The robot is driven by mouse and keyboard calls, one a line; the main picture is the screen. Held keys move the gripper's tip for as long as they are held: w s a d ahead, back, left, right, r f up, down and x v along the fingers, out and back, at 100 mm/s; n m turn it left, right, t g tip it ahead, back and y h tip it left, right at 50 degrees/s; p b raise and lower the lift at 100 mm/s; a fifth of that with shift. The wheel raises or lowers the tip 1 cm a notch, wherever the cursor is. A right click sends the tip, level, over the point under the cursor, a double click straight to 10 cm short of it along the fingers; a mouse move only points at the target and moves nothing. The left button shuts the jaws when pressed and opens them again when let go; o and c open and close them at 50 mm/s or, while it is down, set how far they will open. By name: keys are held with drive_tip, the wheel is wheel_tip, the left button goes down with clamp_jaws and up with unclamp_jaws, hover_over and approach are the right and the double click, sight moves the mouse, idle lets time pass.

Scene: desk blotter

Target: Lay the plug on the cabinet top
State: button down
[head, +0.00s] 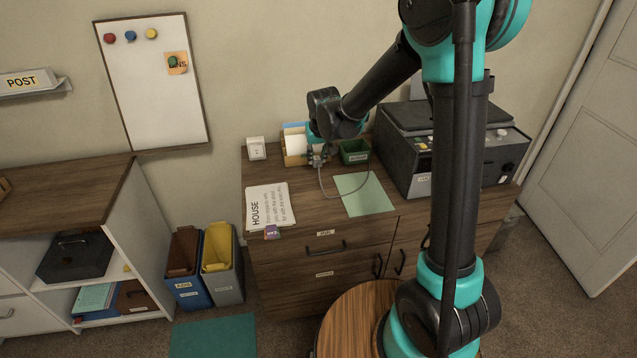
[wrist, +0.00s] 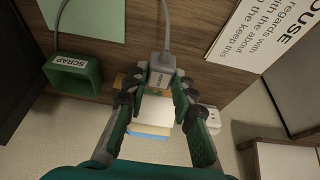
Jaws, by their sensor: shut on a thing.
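The plug (wrist: 162,63) is a small pale grey block with a grey cord, between my gripper's fingertips in the wrist view. My gripper (wrist: 158,82) is shut on it; in the head view my gripper (head: 317,156) points down over the back middle of the wooden cabinet top (head: 308,183). The cord (head: 321,185) loops from the gripper towards the green sheet. The plug is mostly hidden by the fingers in the head view, and I cannot tell whether it touches the top.
A letter holder (head: 293,147) stands right behind the gripper, with the green scrap box (head: 355,151) to its right. A white socket block (head: 256,148) is at the back left. A notice (head: 267,205) and a green sheet (head: 362,194) lie in front. A dark machine (head: 420,150) fills the right.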

wheel_tip(320, 180, down, 11)
drive_tip(key=shift+f, duration=0.1)
idle(0.4)
drive_tip(key=shift+f, duration=0.1)
drive_tip(key=c, duration=1.3)
unclamp_jaws()
drive_tip(key=shift+o, duration=0.2)
drive_tip(key=v, duration=1.2)
drive_tip(key=s+d+r+m, duration=0.1)
drive_tip(key=s+d, duration=0.7)
drive_tip(key=d, duration=0.6)
drive_tip(key=s+d+f+m, duration=0.1)
drive_tip(key=s+d, duration=0.4)
drive_tip(key=s, duration=0.2)
drive_tip(key=s+d+f+m+h, duration=0.1)
drive_tip(key=s+d+f, duration=0.1)
drive_tip(key=s+d, duration=0.3)
drive_tip(key=s, duration=0.2)
drive_tip(key=shift+s+d+f, duration=0.15)
drive_tip(key=shift+s+d, duration=0.05)
drive_tip(key=shift+s, duration=0.2)
